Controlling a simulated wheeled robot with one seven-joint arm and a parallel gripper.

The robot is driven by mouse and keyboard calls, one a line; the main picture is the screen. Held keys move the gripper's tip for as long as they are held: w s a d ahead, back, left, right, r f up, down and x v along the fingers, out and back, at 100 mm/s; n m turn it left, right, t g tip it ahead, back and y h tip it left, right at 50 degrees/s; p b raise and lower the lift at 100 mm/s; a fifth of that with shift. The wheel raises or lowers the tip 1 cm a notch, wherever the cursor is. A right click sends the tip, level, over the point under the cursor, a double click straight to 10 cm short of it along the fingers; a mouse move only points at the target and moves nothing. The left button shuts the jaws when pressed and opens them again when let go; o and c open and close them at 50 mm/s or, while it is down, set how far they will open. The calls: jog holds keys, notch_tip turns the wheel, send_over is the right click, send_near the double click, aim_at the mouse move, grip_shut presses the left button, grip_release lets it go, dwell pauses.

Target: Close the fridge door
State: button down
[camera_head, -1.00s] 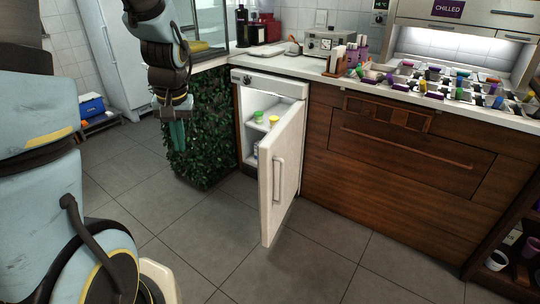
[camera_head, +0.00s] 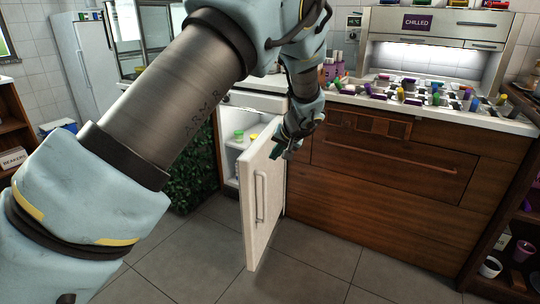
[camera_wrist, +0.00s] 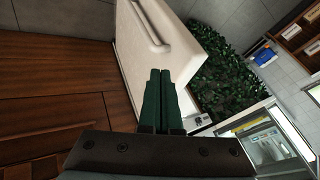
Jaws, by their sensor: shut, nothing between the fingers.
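The white fridge door (camera_head: 262,195) stands open, swung out from the small fridge under the counter. Its bar handle (camera_head: 260,198) is on the outer face. Inside the fridge (camera_head: 229,158), yellow and green items sit on a shelf. My gripper (camera_head: 290,150) is at the upper right of the door, on its outer side near the wooden front. In the wrist view my gripper (camera_wrist: 161,75) has its green fingers together and empty, pointing at the outer face of the door (camera_wrist: 150,55). I cannot tell whether they touch it.
Wooden drawers (camera_head: 400,160) stand right of the fridge, close to my gripper. The counter above holds several colourful topping containers (camera_head: 410,92). A leafy green panel (camera_head: 190,180) is left of the fridge. The tiled floor (camera_head: 300,275) in front is clear.

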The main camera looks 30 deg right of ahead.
aim_at(252, 168)
jog(key=shift+w+a+f+p, duration=0.3)
jog(key=shift+w+a+f, duration=0.2)
jog(key=shift+w+f, duration=0.65)
jog(key=shift+w+a+f+p, duration=0.4)
jog(key=shift+w+f, duration=0.45)
jog(key=shift+w, duration=0.5)
jog(key=shift+w+a+f+p, duration=0.25)
jog(key=shift+w+a+f, duration=0.3)
jog(key=shift+w+f, duration=0.6)
jog(key=shift+w+r, duration=0.1)
jog(key=shift+r, duration=0.05)
